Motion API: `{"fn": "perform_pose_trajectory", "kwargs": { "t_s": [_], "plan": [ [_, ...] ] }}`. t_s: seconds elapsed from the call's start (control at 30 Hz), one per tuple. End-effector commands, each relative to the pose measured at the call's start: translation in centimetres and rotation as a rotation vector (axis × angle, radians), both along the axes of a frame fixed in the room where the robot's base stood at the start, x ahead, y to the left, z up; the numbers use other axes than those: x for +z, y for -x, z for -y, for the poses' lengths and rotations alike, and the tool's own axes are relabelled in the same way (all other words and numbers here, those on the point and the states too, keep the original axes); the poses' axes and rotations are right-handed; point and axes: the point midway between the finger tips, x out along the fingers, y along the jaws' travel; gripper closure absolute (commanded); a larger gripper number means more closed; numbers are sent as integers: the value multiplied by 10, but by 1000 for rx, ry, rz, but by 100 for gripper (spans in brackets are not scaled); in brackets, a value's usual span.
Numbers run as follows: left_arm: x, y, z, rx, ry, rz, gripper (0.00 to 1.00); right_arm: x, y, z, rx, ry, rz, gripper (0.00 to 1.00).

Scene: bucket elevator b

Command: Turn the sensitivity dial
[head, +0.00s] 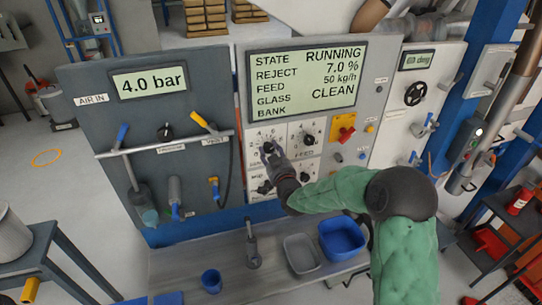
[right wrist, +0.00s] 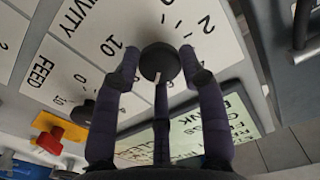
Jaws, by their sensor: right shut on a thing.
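The sensitivity dial is a round black knob (head: 267,147) on a white scale plate at the left of the control panel, below the display. In the right wrist view the dial (right wrist: 160,62) sits between my fingers, with a pale mark on its lower edge. The printed word ending in "IVITY" and the numbers 10 and 2 show beside it. My right gripper (head: 275,154) is at the dial and shut on it; its fingertips (right wrist: 163,72) are on both sides of the knob. My left gripper is out of view.
The FEED dial (head: 307,138) is close to the right of it. A red switch on a yellow plate (head: 344,127) is farther right. The display (head: 307,80) reads RUNNING, reject 7.0 %. A bench below holds a grey bin (head: 301,253) and blue bin (head: 342,238).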

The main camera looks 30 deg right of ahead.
Motion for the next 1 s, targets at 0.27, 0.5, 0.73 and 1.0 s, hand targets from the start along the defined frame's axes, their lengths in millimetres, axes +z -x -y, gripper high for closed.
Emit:
{"fn": "perform_pose_trajectory", "kwargs": {
  "t_s": [0.27,0.5,0.73,1.0],
  "plan": [
    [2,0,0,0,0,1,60,8,-1,1,-1,5,13,47],
    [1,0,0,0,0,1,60,5,-1,1,0,4,7,36],
    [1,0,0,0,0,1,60,3,4,-1,-1,3,3,36],
    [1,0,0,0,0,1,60,4,42,-9,-1,3,4,36]
  ]
}}
